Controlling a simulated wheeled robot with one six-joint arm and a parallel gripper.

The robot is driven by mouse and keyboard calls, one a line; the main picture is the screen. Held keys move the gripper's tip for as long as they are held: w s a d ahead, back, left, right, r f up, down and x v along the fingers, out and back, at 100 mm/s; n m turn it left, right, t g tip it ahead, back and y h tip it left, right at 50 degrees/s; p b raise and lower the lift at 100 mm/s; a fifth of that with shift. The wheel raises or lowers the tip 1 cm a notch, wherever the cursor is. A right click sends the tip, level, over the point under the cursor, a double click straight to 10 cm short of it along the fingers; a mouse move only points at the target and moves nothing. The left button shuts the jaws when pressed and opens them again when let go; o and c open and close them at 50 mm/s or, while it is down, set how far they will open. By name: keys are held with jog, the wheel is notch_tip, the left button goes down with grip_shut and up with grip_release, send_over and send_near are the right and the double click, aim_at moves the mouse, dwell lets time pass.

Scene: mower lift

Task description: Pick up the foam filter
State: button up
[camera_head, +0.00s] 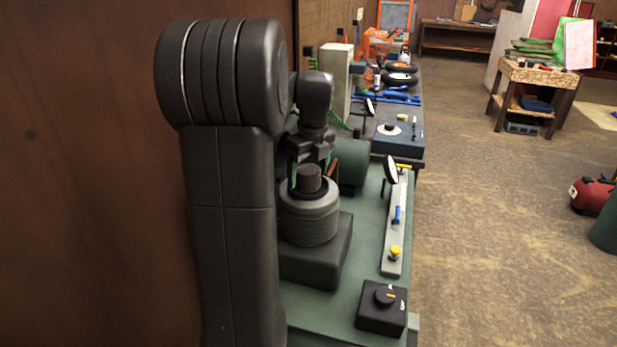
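No part is plainly marked as the foam filter. A short dark cylinder (308,179) on top of a ribbed grey cylinder (310,222) may be it, but I cannot be sure. The ribbed cylinder stands on a dark block (316,262) on the green surface. My gripper (309,168) points down at the dark cylinder, with its fingers at or around its upper part. I cannot tell whether they touch it or how far they are closed. My large grey arm links hide the area to the left.
A green drum (352,163) lies just behind. To the right are a grey strip (393,240) with small coloured parts, a round mirror-like disc (391,169) and a black knob box (382,307). A crowded bench continues behind. Floor at right is mostly clear; a red machine (593,194) stands there.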

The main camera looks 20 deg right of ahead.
jog(key=c, duration=1)
jog(key=shift+o, duration=0.2)
jog(key=shift+r, duration=0.1)
